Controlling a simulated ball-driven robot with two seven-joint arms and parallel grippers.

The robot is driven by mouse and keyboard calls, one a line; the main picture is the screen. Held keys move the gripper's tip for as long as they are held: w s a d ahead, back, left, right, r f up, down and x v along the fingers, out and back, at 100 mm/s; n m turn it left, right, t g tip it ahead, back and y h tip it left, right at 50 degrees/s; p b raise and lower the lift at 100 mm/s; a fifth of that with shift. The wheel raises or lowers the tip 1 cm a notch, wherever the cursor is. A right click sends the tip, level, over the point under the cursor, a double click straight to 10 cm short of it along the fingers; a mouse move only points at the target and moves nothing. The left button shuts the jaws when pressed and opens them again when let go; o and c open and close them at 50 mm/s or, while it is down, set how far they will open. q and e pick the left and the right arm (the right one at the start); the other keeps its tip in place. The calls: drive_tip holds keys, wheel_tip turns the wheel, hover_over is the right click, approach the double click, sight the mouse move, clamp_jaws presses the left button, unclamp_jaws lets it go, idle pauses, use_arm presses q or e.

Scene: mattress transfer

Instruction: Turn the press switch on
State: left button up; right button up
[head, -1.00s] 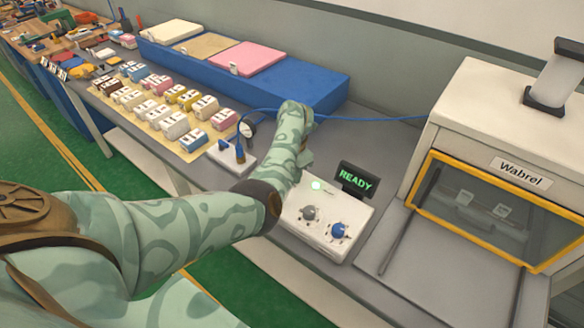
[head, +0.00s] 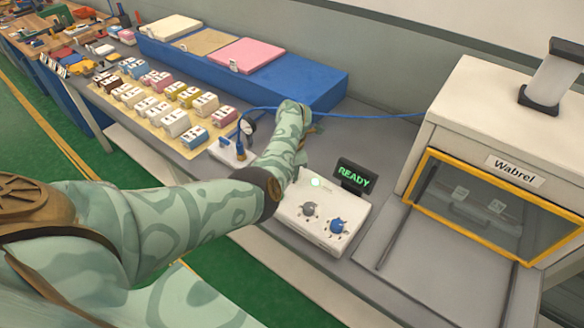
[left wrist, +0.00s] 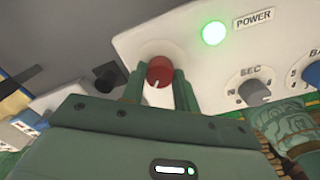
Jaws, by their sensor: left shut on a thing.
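The press control box (head: 322,212) is white and stands on the grey bench, with a grey knob (head: 309,209), a blue knob (head: 336,226) and a lit green lamp (head: 315,182). Beside it a small display (head: 356,176) reads READY. In the left wrist view a red rotary switch (left wrist: 160,72) with a white mark sits left of the lit green lamp (left wrist: 214,34) labelled POWER. My left gripper (left wrist: 160,85) is shut on the red switch, one finger on each side. In the head view my arm hides the switch and the fingers. My right gripper is not in view.
The Wabrel press (head: 500,165) with a yellow-framed window stands at the right. A blue cable (head: 380,117) runs along the back. Small coloured blocks (head: 175,122) and a blue block with pads (head: 300,82) lie to the left. A gauge device (head: 228,152) stands near my arm.

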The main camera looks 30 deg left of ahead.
use_arm(q)
drive_tip(key=o, duration=1)
drive_tip(key=r+p, duration=0.2)
drive_tip(key=r, duration=0.3)
drive_tip(key=r+p, duration=0.2)
drive_tip(key=r, duration=0.4)
drive_tip(key=r+p, duration=0.2)
drive_tip(key=r, duration=0.3)
drive_tip(key=shift+s+d+r, duration=0.15)
drive_tip(key=shift+d, duration=0.15)
